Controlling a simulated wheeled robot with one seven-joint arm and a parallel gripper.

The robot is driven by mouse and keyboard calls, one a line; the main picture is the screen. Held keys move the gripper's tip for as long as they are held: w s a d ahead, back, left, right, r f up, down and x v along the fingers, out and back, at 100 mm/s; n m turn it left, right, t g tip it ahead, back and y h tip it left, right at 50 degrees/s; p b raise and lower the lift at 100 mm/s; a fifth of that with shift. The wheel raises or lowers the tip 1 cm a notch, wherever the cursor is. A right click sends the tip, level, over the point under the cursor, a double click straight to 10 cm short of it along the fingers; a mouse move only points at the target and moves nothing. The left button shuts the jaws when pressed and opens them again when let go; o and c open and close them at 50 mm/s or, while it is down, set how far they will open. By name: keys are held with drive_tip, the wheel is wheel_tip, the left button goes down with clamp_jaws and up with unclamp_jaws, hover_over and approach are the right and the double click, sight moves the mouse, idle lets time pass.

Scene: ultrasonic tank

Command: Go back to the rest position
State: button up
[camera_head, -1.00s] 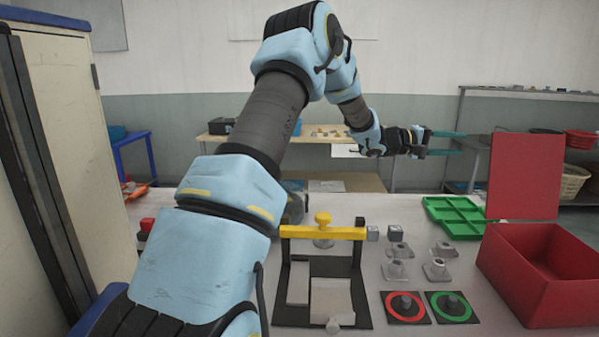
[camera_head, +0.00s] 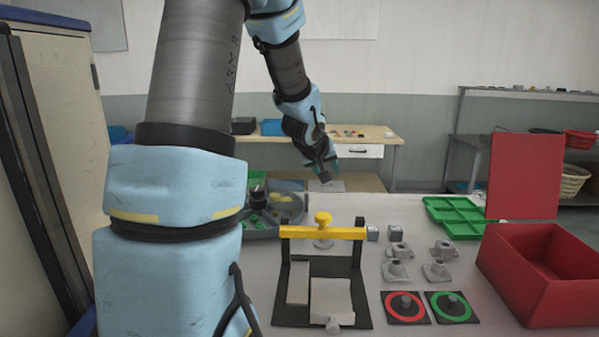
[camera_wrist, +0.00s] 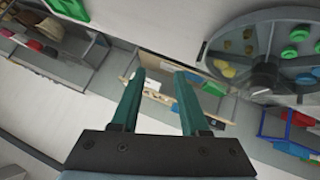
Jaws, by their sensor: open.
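My gripper (camera_head: 325,175) hangs above the far part of the work table (camera_head: 395,205), pointing downward, in the head view. In the wrist view its two green fingers (camera_wrist: 158,95) stand apart with nothing between them. The arm rises on the left and bends over toward the back. The gripper is clear of the black fixture with the yellow bar (camera_head: 323,232) in front of it.
Grey metal parts (camera_head: 397,270) and red and green ringed pads (camera_head: 405,307) lie mid-right. A round divided tray (camera_head: 275,215) is behind the fixture. A cabinet (camera_head: 60,130) stands left.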

drive_tip(key=s+a+f+g+y, duration=0.1)
drive_tip(key=s+a, duration=0.2)
drive_tip(key=s+a+f+g+y, duration=0.1)
drive_tip(key=s+a, duration=0.2)
drive_tip(key=s, duration=0.1)
drive_tip(key=s+a+f+y, duration=0.1)
drive_tip(key=s+a, duration=0.3)
drive_tip(key=shift+f+m+g, duration=0.25)
drive_tip(key=shift+m+g, duration=0.05)
drive_tip(key=shift+g, duration=0.1)
drive_tip(key=s+a+f+g, duration=0.2)
drive_tip(key=s, duration=0.4)
drive_tip(key=s+a+f+m+g, duration=0.1)
drive_tip(key=s+a+f+g, duration=0.1)
drive_tip(key=s, duration=0.5)
drive_tip(key=shift+s+f+y+b, duration=0.15)
drive_tip(key=shift+y+b, duration=0.15)
drive_tip(key=shift+b, duration=0.15)
